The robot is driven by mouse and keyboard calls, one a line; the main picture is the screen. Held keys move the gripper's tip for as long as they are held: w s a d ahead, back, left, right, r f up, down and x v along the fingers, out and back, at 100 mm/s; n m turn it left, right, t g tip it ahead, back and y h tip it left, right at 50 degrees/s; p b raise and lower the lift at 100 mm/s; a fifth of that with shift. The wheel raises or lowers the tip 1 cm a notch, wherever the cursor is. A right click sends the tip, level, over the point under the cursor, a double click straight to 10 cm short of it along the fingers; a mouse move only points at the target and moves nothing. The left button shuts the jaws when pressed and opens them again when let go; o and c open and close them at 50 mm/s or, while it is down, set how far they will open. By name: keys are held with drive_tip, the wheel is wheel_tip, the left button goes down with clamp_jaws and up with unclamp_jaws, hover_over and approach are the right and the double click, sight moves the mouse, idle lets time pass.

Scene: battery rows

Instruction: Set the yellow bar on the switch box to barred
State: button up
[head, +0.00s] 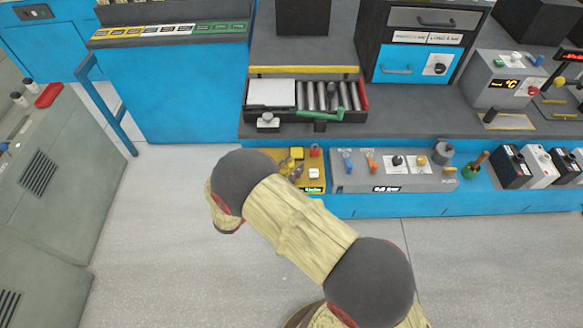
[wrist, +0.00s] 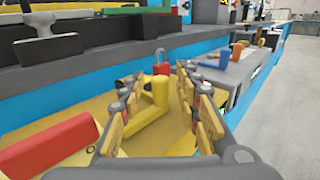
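The yellow switch box (head: 320,157) stands on the low blue ledge in the head view, partly hidden by my arm. It also fills the lower part of the wrist view (wrist: 85,108). The yellow bar (wrist: 159,93) is there, with a stubby upright end and a thick yellow part running toward the lower left. My gripper (wrist: 163,100) is open, one finger on each side of the upright end, with gaps visible on both sides. A red block (wrist: 50,145) lies at the lower left, and a red padlock-like piece (wrist: 162,68) stands behind the bar.
A grey switch panel (head: 425,180) with blue, orange, black and yellow levers stands to the right of the box. A roller tray (head: 345,115) with a green handle (head: 320,115) is above and behind. Black and white boxes stand farther right. The floor (head: 180,270) in front is clear.

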drive_tip(key=shift+w+d, duration=0.1)
drive_tip(key=shift+c, duration=1)
clamp_jaws()
